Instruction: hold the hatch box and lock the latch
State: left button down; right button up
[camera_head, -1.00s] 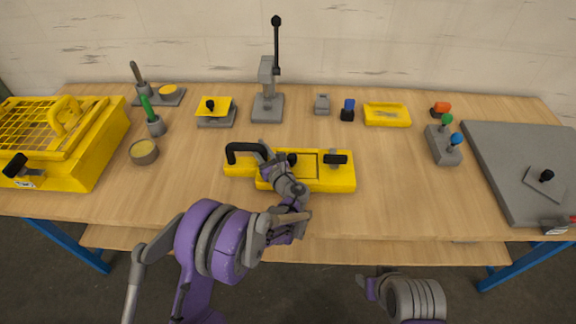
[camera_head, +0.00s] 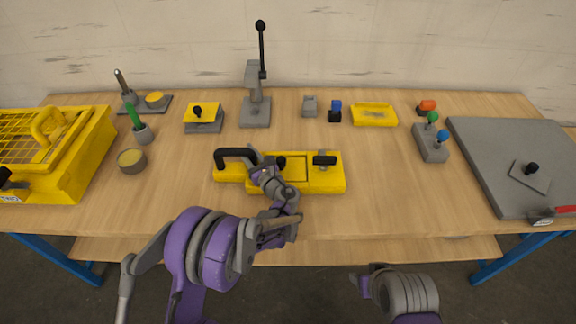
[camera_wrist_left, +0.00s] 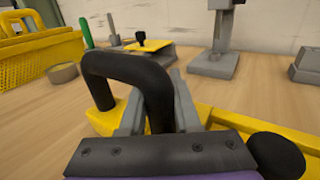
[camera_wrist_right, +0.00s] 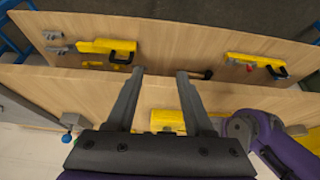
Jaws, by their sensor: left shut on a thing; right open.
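The yellow hatch box (camera_head: 328,184) lies at the front middle of the table. It has a black arched handle (camera_head: 237,153) at its left end, a black knob (camera_head: 281,163) in the middle and a black latch knob (camera_head: 324,160) at the right. My left gripper (camera_wrist_left: 152,112) is shut on the handle, which rises between its fingers in the left wrist view. My right gripper (camera_wrist_right: 160,82) is open and empty, in front of the table. In its view a yellow part, probably the hatch box (camera_wrist_right: 167,119), shows beyond the fingers, partly hidden.
A yellow basket box (camera_head: 60,160) stands at the left and a grey plate (camera_head: 510,150) at the right. A lever stand (camera_head: 255,108), a yellow tray (camera_head: 374,114) and a knobbed block (camera_head: 432,145) stand behind. Table right of the hatch box is clear.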

jog(key=w+a+r+n+g, duration=0.1)
jog(key=w+r+n, duration=0.4)
jog(key=w, duration=0.5)
jog(key=w+a+r+n+g, duration=0.1)
jog(key=w+r+n, duration=0.2)
jog(key=w+r, duration=0.6)
jog(key=n+g, duration=0.3)
jog(key=n, duration=0.7)
send_over(325, 157)
notch_tip(325, 157, down, 3)
notch_tip(325, 157, down, 12)
jog(key=shift+r, duration=0.1)
grip_shut()
